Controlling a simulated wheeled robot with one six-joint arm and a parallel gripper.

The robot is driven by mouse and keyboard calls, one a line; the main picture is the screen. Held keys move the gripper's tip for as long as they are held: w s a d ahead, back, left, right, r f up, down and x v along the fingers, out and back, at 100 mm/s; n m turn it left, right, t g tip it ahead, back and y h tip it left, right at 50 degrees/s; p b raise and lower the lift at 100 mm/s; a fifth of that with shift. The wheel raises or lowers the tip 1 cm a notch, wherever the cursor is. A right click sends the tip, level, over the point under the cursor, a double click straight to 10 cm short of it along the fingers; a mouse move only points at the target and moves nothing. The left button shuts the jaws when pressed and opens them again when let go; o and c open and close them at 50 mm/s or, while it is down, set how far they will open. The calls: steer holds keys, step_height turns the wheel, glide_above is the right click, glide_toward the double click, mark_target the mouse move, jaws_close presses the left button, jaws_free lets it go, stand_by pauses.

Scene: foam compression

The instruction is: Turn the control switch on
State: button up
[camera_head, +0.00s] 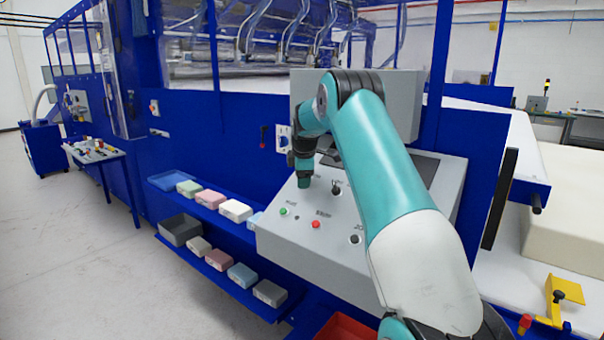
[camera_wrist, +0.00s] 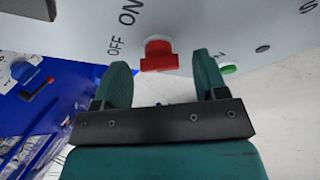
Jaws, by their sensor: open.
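The grey control panel (camera_head: 330,262) has a sloped face in front of my arm. In the wrist view a red switch (camera_wrist: 158,55) stands out from the panel, with the words OFF and ON printed beside it. My gripper (camera_wrist: 161,62) is open, with one teal finger on each side of the red switch in that picture. I cannot tell whether the fingers touch it or how deep they reach. In the head view my gripper (camera_head: 304,182) points down at the upper left of the panel and hides the switch.
A green button (camera_head: 283,211), a red button (camera_head: 316,224) and black knobs (camera_head: 355,239) sit on the panel near my gripper. A grey box (camera_head: 400,100) rises behind the panel. Blue shelves (camera_head: 222,225) with several foam blocks are at the left.

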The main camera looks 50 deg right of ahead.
steer(key=shift+d+f, duration=0.1)
steer(key=shift+f, duration=0.15)
steer(key=c, duration=0.9)
